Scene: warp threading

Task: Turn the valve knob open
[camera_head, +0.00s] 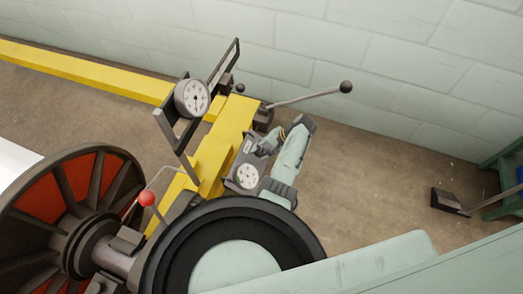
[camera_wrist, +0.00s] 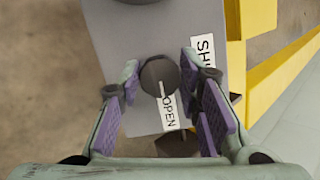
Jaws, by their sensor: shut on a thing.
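The valve knob (camera_wrist: 158,76) is a small dark round knob on a grey panel (camera_wrist: 115,50) in the wrist view. A white line on it points down toward the OPEN label (camera_wrist: 168,112). A second label (camera_wrist: 203,55), partly hidden and starting "SH", is to its right. My gripper (camera_wrist: 160,72) has one purple-padded finger on each side of the knob and is shut on it. In the head view my gripper (camera_head: 268,143) is beside the yellow frame, at the panel with a dial gauge (camera_head: 246,176). The knob cannot be made out there.
A yellow beam frame (camera_head: 228,140) carries another gauge (camera_head: 192,97) and a ball-ended lever (camera_head: 320,93). A red-knobbed lever (camera_head: 147,198) and a large reel (camera_head: 60,220) are at the left. The floor (camera_head: 370,190) right of my gripper is clear up to a pedal (camera_head: 446,202).

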